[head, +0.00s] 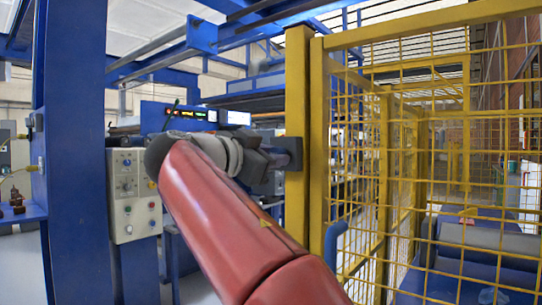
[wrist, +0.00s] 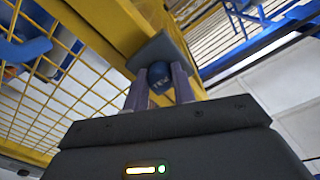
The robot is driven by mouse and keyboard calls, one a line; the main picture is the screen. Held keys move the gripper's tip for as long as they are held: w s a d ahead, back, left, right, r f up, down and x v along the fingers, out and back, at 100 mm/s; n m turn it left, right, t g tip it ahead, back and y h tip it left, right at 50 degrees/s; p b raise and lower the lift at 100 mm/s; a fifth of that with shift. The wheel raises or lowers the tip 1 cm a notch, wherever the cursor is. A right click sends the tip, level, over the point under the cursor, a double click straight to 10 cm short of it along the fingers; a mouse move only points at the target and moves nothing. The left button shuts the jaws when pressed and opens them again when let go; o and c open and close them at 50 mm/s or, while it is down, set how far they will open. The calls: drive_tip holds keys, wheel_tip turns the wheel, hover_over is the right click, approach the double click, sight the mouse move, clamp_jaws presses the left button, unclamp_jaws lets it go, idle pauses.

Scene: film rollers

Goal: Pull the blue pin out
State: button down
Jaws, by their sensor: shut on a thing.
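The blue pin (wrist: 159,73) shows its round dark-blue head in the wrist view, in front of a dark grey plate (wrist: 150,50) on a yellow post. My gripper (wrist: 161,80) is shut on the pin, one finger on each side of its head. The pin's shaft is hidden behind the head. In the head view my gripper (head: 277,158) is beside the yellow post (head: 297,90), at the dark block (head: 293,153) on it. There the pin is hard to tell from the dark fingers and block.
A yellow mesh fence (head: 375,150) stands right of the post, with a blue handle (head: 334,244) on its near side. A control box (head: 134,195) with knobs and a blue column (head: 75,150) are to the left. My red arm crosses the lower middle.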

drive_tip(key=shift+b+v, duration=0.55)
drive_tip(key=shift+v, duration=0.3)
drive_tip(key=c, duration=1.1)
unclamp_jaws()
drive_tip(key=shift+c, duration=0.2)
drive_tip(key=v, duration=0.7)
drive_tip(key=shift+s+a+b, duration=0.25)
drive_tip(key=shift+s+b, duration=0.1)
drive_tip(key=shift+b, duration=0.05)
